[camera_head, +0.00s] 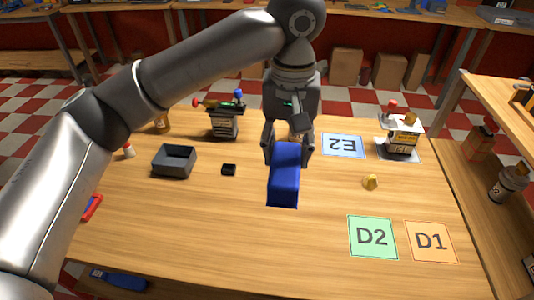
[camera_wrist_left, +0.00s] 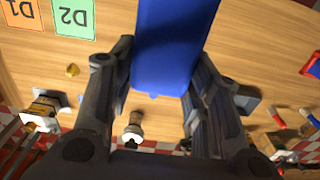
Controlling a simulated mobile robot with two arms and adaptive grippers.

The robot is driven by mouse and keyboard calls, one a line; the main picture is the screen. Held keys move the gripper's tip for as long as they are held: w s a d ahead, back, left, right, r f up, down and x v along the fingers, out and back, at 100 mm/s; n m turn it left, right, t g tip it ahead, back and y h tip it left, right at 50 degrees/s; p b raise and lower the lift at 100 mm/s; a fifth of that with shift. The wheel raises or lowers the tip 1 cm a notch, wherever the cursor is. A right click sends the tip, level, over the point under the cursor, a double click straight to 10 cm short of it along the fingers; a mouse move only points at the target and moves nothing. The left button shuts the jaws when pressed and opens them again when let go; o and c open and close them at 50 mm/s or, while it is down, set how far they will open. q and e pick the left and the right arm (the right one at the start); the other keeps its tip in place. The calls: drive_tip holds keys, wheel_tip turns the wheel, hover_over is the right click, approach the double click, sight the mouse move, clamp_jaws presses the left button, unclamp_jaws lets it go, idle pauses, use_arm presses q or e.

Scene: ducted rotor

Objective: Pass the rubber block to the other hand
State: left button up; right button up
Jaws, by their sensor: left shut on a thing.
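The rubber block is a long blue block (camera_head: 284,176) held by my left gripper (camera_head: 288,150) near the middle of the table. The fingers are shut on its far end, and its near end points toward the front of the table. In the left wrist view the block (camera_wrist_left: 172,45) fills the top middle, between the two fingers of my left gripper (camera_wrist_left: 160,80). The block looks held above the table top, though the height is hard to tell. My right gripper is in neither view.
The wooden table (camera_head: 230,240) is clear in front. Cards D2 (camera_head: 372,237), D1 (camera_head: 431,241) and E2 (camera_head: 343,145) and a yellow piece (camera_head: 370,182) lie right.

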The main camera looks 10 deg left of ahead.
sight(281, 161)
use_arm(q)
drive_tip(key=shift+w+d, duration=0.2)
drive_tip(key=shift+d, duration=0.05)
drive_tip(key=shift+a+f+m, duration=0.1)
drive_tip(key=shift+f+m, duration=0.15)
drive_tip(key=shift+m, duration=0.05)
drive_tip(key=f+m, duration=0.1)
drive_tip(key=m, duration=0.1)
drive_tip(key=s+a+f+m, duration=0.1)
drive_tip(key=m, duration=0.1)
drive_tip(key=shift+a+f, duration=0.2)
drive_tip(key=shift+f, duration=0.1)
drive_tip(key=m, duration=0.1)
drive_tip(key=f+m, duration=0.1)
drive_tip(key=a+f+m, duration=0.1)
drive_tip(key=m, duration=0.1)
drive_tip(key=shift+s, duration=0.3)
drive_tip(key=shift+s+a+f+m, duration=0.35)
drive_tip(key=shift+f+m, duration=0.45)
drive_tip(key=shift+m, duration=0.6)
drive_tip(key=shift+s+a+f+m, duration=0.1)
drive_tip(key=shift+a+f+m, duration=0.35)
drive_tip(key=shift+f+m, duration=0.7)
drive_tip(key=shift+s+a+f+m, duration=0.25)
drive_tip(key=shift+a+f+m, duration=0.2)
drive_tip(key=shift+m, duration=1.2)
